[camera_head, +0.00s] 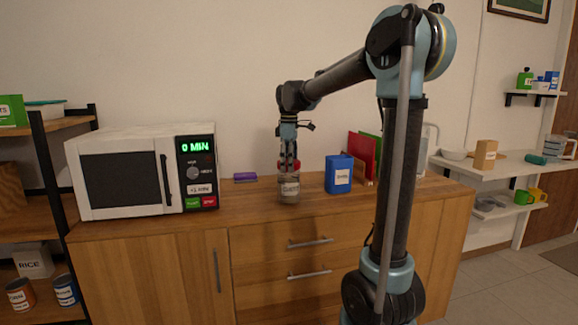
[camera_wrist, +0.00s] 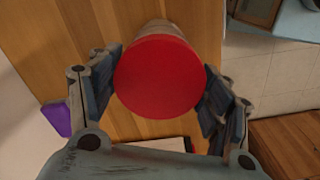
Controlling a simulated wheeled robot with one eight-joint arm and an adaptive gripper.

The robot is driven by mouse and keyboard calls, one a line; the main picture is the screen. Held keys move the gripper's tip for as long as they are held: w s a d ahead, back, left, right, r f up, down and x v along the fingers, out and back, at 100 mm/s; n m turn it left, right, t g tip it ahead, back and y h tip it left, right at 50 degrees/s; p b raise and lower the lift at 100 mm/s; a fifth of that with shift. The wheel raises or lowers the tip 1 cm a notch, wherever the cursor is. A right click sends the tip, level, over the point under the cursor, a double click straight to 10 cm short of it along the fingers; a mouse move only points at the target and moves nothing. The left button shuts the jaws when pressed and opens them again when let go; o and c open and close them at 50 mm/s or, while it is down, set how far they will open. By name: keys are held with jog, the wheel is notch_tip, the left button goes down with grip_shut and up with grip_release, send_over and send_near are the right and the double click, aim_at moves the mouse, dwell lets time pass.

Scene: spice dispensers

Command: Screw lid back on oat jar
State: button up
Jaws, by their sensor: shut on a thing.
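The oat jar (camera_head: 289,189) is a clear jar with a label, standing upright on the wooden counter between the microwave and the blue box. A red lid (camera_wrist: 160,76) is at the top of the jar; a little red shows between the fingers in the head view. My gripper (camera_head: 289,166) points straight down over the jar. In the wrist view its two fingers press on the left and right sides of the red lid. The lid hides most of the jar there, and I cannot tell how tightly it sits on the rim.
A white microwave (camera_head: 143,170) stands left on the counter (camera_head: 262,205). A purple item (camera_head: 245,177) lies behind, left of the jar. A blue box (camera_head: 339,174) and upright red and green books or boards (camera_head: 361,157) stand to the right. The counter in front of the jar is clear.

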jog(key=m, duration=0.5)
jog(key=shift+m, duration=1.2)
jog(key=m, duration=0.8)
jog(key=shift+f, duration=0.1)
jog(key=shift+m, duration=0.6)
jog(key=m, duration=0.9)
